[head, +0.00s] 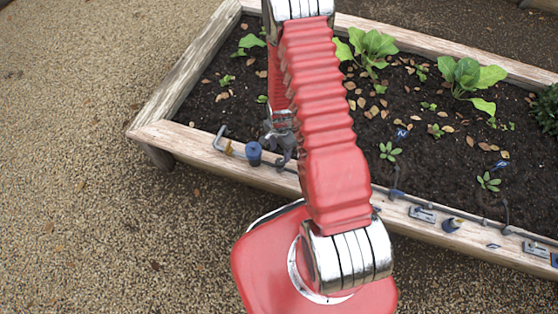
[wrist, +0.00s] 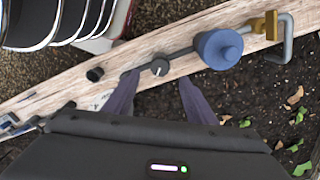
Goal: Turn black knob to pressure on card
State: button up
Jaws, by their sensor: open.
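The black knob (wrist: 160,67) has a pale pointer line on its face and sits on the wooden bed rim, in line with a dark pipe. My gripper (wrist: 158,80) is open in the wrist view, one purple-grey finger on each side of the knob, with gaps between them. I cannot tell how deep the fingertips are beside it. A small pale card (wrist: 101,100) lies on the rim to the left, partly hidden by the left finger; its writing is not legible. In the head view my gripper (head: 281,150) is over the near rim, and the knob is hidden there.
A blue domed fitting (wrist: 218,48) stands close right of the knob, with a brass valve (wrist: 265,25) and grey bent pipe (wrist: 286,40) beyond. A dark cap (wrist: 94,74) is left. In the head view, more fittings (head: 452,224) line the rim (head: 405,212); plants grow in soil (head: 340,110).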

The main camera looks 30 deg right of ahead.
aim_at(280, 161)
jog(key=shift+f, duration=3.95)
jog(key=shift+c, duration=0.4)
jog(key=c, duration=0.9)
jog(key=shift+a, duration=0.25)
jog(key=shift+c, duration=0.3)
jog(key=shift+d, duration=0.25)
jog(key=shift+d, duration=0.1)
